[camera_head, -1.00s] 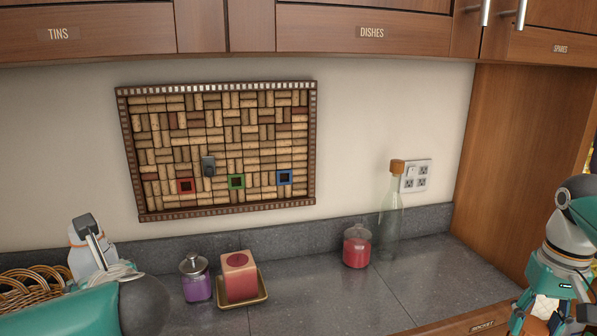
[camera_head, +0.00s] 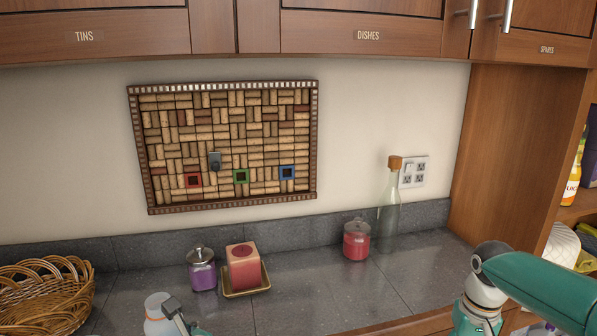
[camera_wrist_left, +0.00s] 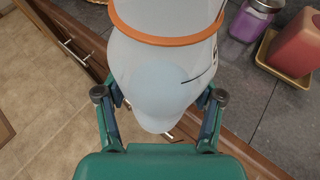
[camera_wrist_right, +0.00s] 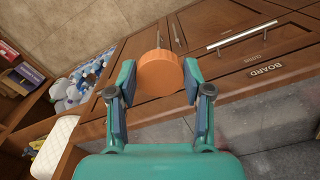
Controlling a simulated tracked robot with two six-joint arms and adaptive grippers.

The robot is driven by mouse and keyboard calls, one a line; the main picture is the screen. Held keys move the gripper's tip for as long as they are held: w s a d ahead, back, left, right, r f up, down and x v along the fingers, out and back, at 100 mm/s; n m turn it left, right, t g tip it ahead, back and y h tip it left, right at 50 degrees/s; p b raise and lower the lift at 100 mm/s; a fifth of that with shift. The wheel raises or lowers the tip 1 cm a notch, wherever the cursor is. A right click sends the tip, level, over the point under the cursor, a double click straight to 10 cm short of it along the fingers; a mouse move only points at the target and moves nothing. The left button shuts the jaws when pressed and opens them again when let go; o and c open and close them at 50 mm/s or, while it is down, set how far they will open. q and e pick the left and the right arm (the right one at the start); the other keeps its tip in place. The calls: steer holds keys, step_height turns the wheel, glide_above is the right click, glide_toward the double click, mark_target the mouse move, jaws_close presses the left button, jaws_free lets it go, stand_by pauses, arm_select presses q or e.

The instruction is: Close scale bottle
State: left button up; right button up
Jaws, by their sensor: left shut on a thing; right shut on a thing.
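The bottle (camera_wrist_left: 165,65) is pale bluish-white with an orange band. My left gripper (camera_wrist_left: 160,97) is shut on it, one finger on each side. In the head view the bottle (camera_head: 157,305) shows at the bottom edge, left of centre, with part of my left gripper (camera_head: 174,312) beside it; its lower part is cut off. My right gripper (camera_wrist_right: 160,75) is shut on a round orange cap (camera_wrist_right: 157,72), held in front of the wooden drawers and apart from the bottle. In the head view the right gripper is at the bottom right and the cap does not show.
A wicker basket (camera_head: 40,300) stands at the left of the counter. A purple jar (camera_head: 202,272), a red candle on a gold tray (camera_head: 232,293), a red jar (camera_head: 356,243) and a corked clear bottle (camera_head: 388,220) stand toward the back. The counter's middle is clear.

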arm_select(q)
steer(key=d+f, duration=0.1)
steer(key=f, duration=0.1)
steer(key=s+d+f, duration=0.1)
steer(key=f, duration=0.2)
steer(key=d+f, duration=0.1)
steer(key=f, duration=0.2)
steer(key=shift+s+f, duration=0.25)
steer(key=s+d+f, duration=0.1)
steer(key=s+f, duration=0.2)
steer(key=f, duration=0.4)
steer(key=shift+s+d+f, duration=0.25)
steer(key=shift+s+d, duration=0.1)
steer(key=shift+s, duration=0.05)
arm_select(e)
steer(key=s+a+f+n, duration=0.1)
steer(key=a+f+n, duration=0.1)
steer(key=a+f, duration=0.9)
step_height(320, 180, down, 4)
steer(key=shift+s+a, duration=0.35)
steer(key=shift+s, duration=0.05)
arm_select(q)
steer(key=w+d+f+m+t+h, duration=0.2)
steer(key=d+m+t+h, duration=0.3)
steer(key=d, duration=1)
steer(key=m+h, duration=0.2)
steer(key=m, duration=0.1)
steer(key=shift+d+h, duration=0.2)
steer(key=shift+h, duration=0.2)
steer(key=shift+s, duration=0.1)
